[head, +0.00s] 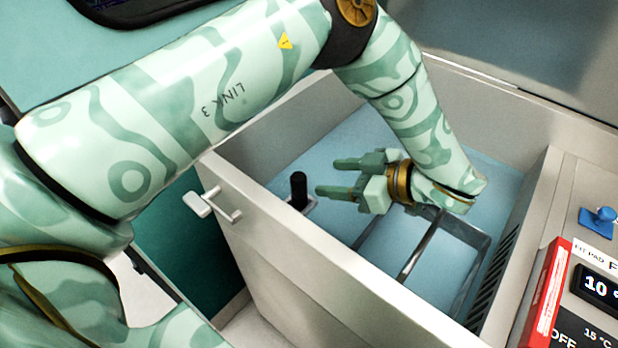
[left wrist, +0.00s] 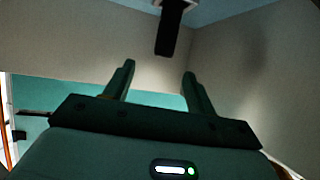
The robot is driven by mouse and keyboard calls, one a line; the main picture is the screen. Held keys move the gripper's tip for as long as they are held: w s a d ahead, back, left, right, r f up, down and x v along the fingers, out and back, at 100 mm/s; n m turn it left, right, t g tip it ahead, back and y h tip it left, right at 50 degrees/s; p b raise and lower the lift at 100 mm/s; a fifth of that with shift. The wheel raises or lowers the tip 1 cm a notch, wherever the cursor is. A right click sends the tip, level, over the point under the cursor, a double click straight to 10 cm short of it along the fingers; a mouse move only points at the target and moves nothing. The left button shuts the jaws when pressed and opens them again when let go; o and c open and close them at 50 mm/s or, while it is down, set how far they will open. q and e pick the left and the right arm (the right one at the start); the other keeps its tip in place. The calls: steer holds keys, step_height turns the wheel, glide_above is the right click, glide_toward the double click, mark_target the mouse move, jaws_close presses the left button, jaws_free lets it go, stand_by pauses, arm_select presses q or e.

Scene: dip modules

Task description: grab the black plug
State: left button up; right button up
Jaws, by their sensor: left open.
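The black plug (head: 298,188) stands upright near the front left inner corner of a grey box with a light blue floor. My left gripper (head: 328,178) reaches into the box from above right, its fingers pointing left toward the plug. The jaws are open and empty, and the plug lies just beyond the fingertips. In the left wrist view the two fingers (left wrist: 158,80) are spread apart, and the dark plug (left wrist: 172,32) shows ahead of them, between and past the tips. My right gripper is not in view.
The grey box walls (head: 330,272) stand close around the gripper. A metal wire rack (head: 420,248) is in the box, right of the plug. A handle (head: 222,204) sticks out on the outer left wall. A panel with a display (head: 597,288) and blue knob (head: 597,220) is at right.

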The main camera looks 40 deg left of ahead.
mark_target(292, 178)
arm_select(q)
steer(key=x, duration=0.5)
steer(key=shift+s+r+b, duration=0.1)
steer(key=shift+s+b, duration=0.05)
steer(key=shift+b, duration=0.25)
steer(key=shift+a+f, duration=0.35)
steer(key=shift+a, duration=0.2)
steer(key=b+x, duration=0.2)
steer(key=x, duration=0.2)
steer(key=shift+s+f, duration=0.15)
steer(key=shift+a+f, duration=0.1)
steer(key=shift+a, duration=0.15)
steer(key=shift+s, duration=0.1)
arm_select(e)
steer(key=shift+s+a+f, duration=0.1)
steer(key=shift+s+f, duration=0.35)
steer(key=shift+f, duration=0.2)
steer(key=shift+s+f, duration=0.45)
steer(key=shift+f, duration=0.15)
arm_select(q)
steer(key=c, duration=1.1)
